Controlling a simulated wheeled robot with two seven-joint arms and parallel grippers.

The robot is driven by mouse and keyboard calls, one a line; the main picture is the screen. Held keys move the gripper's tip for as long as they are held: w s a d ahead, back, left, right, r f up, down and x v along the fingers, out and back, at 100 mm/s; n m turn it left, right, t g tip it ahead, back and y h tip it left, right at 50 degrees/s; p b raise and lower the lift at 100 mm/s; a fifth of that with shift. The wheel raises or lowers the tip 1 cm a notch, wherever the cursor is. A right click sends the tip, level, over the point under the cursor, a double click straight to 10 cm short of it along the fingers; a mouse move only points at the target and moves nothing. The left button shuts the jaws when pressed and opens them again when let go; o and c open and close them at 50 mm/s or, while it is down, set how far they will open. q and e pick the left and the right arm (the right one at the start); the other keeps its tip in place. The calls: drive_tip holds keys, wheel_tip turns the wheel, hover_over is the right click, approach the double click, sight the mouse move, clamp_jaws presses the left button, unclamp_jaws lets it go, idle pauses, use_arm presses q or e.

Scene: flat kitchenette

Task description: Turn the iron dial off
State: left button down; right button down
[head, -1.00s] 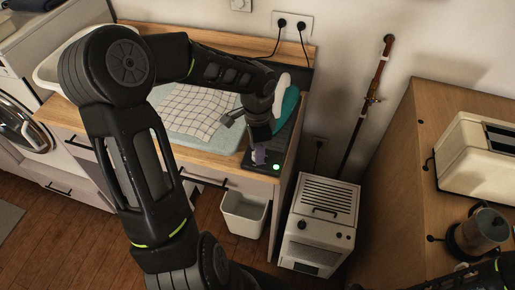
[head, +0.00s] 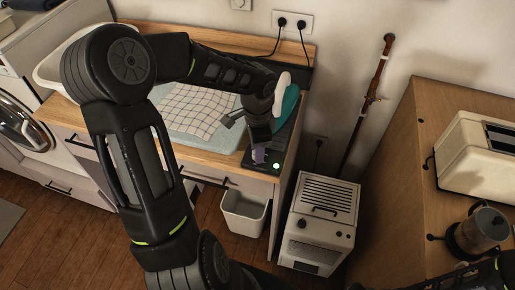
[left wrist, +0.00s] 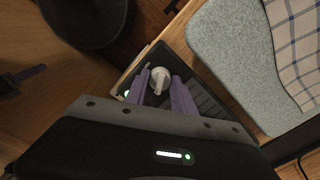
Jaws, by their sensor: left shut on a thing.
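The iron dial is a round whitish knob (left wrist: 160,79) on the dark iron base (left wrist: 185,65), seen in the left wrist view. My left gripper (left wrist: 160,88) has its purple fingers on either side of the knob, shut on it. In the head view the left gripper (head: 259,155) points down at the front end of the dark base (head: 284,144), and its fingers hide the dial there. A green light (head: 276,166) glows on the base beside the fingers. The teal and white iron (head: 286,100) stands at the back of the base. My right gripper is not in view.
A grey ironing pad (left wrist: 230,75) with a checkered cloth (head: 196,108) lies left of the base on the wooden counter. A bin (head: 244,212) and a white heater (head: 320,225) stand on the floor below. A wooden cabinet with a toaster (head: 470,155) is at right.

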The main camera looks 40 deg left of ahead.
use_arm(q)
drive_tip(key=shift+w+f+n+b, duration=0.1)
drive_tip(key=shift+f+n+b, duration=0.05)
drive_tip(key=shift+n+b, duration=2.3)
drive_tip(key=shift+n, duration=0.15)
drive_tip(key=n+b, duration=0.2)
drive_tip(key=n, duration=0.1)
drive_tip(key=shift+n, duration=0.4)
drive_tip(key=shift+n+b, duration=0.9)
drive_tip(key=shift+n, duration=0.6)
drive_tip(key=shift+r, duration=0.2)
drive_tip(key=c, duration=1.3)
unclamp_jaws()
drive_tip(key=shift+c, duration=0.2)
drive_tip(key=shift+r, duration=0.1)
